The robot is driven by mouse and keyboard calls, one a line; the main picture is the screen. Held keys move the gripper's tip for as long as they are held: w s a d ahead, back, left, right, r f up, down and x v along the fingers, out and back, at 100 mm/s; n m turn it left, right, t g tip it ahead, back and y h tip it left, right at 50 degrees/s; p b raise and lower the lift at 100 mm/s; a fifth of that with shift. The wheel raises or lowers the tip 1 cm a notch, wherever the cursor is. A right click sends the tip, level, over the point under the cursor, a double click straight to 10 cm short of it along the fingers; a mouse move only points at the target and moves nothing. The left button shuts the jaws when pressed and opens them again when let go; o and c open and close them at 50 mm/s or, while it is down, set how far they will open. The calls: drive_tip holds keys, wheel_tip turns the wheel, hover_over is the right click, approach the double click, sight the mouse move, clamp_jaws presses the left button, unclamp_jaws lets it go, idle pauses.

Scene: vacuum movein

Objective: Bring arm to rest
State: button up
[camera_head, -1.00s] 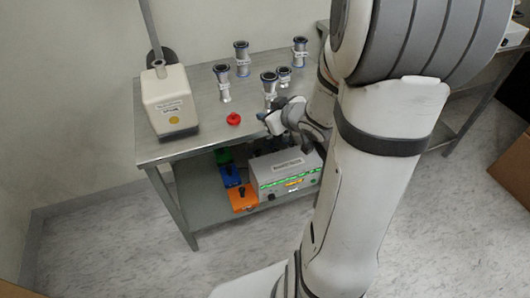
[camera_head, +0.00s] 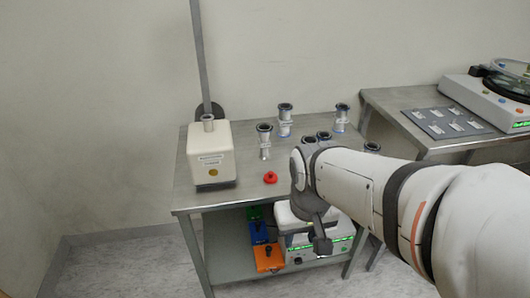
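My white arm reaches in from the right edge and ends in front of the metal table (camera_head: 215,145). My gripper (camera_head: 321,240) is the dark grey part at its end, pointing down past the table's front edge, in front of the lower shelf. Its fingers are small and partly hidden, so I cannot tell whether they are open or shut. I see nothing clearly held in it.
A cream box-shaped device (camera_head: 211,155) stands at the table's left. Several metal flanged tubes, one (camera_head: 264,140) near the middle, stand on top. A grey box with green lights (camera_head: 300,250) and an orange block (camera_head: 268,258) are on the shelf. A second table (camera_head: 385,99) stands right.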

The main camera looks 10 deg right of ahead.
wheel_tip(320, 180, up, 22)
drive_tip(key=t+p, duration=0.1)
drive_tip(key=p, duration=1.8)
drive_tip(key=shift+p, duration=0.35)
drive_tip(key=shift+d, duration=0.1)
